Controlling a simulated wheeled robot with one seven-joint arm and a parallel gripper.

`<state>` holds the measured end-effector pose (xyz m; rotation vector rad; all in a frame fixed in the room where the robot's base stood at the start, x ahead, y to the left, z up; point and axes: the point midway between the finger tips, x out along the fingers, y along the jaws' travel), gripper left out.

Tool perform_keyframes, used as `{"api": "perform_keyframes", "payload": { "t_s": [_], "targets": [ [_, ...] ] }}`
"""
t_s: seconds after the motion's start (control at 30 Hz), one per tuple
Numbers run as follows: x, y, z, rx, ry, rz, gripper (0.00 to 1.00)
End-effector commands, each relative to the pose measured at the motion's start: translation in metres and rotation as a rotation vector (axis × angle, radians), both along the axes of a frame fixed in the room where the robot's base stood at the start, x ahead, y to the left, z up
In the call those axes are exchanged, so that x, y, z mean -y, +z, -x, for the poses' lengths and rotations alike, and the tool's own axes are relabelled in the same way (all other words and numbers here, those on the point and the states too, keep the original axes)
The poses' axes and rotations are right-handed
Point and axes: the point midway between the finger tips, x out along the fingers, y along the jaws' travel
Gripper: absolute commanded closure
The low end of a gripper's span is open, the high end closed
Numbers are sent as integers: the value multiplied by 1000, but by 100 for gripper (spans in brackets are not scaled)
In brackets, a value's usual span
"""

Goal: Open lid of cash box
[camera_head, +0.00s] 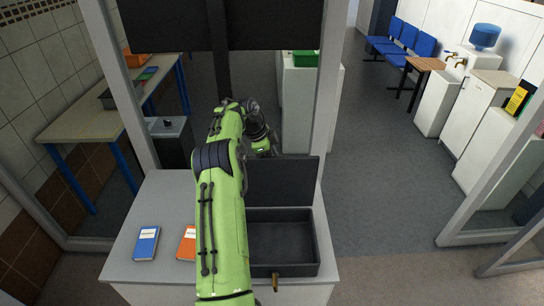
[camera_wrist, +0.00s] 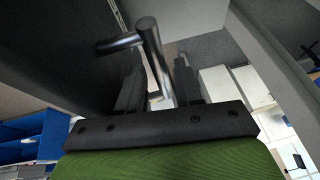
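The black cash box (camera_head: 284,243) stands on a grey counter, its lid (camera_head: 283,182) raised about upright at the back edge. The inside looks empty, with the left side partly hidden by my green arm. My gripper (camera_head: 264,146) is behind the top of the lid; its fingertips are hidden in the head view. In the wrist view its two dark fingers (camera_wrist: 158,88) are apart, with a metal bar handle (camera_wrist: 150,50) reaching between them. The handle stands beside a large dark surface, likely the lid's outer face. I cannot tell whether a finger touches it.
A brass key or latch (camera_head: 275,283) sits at the box front. A blue book (camera_head: 146,243) and an orange book (camera_head: 187,243) lie left on the counter (camera_head: 135,212). A window frame post (camera_head: 326,80) stands behind it on the right. A dark screen hangs above my arm.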

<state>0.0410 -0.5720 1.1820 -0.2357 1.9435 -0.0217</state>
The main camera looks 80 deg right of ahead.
Motion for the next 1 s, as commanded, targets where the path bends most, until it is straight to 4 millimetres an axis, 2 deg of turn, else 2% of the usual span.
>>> {"api": "perform_keyframes", "payload": {
  "t_s": [0.03,0.27,0.37,0.6,0.7,0.83,1.0],
  "targets": [
    [-1,-4,-1,0,0,-8,58],
    [-1,-1,-2,-1,1,-3,58],
    [-2,13,-7,-1,3,2,58],
    [-14,74,-29,0,3,6,58],
    [-19,94,-36,0,2,5,58],
    [-22,108,-41,-1,1,4,58],
    [-23,111,-43,-1,0,1,58]
  ]
}}
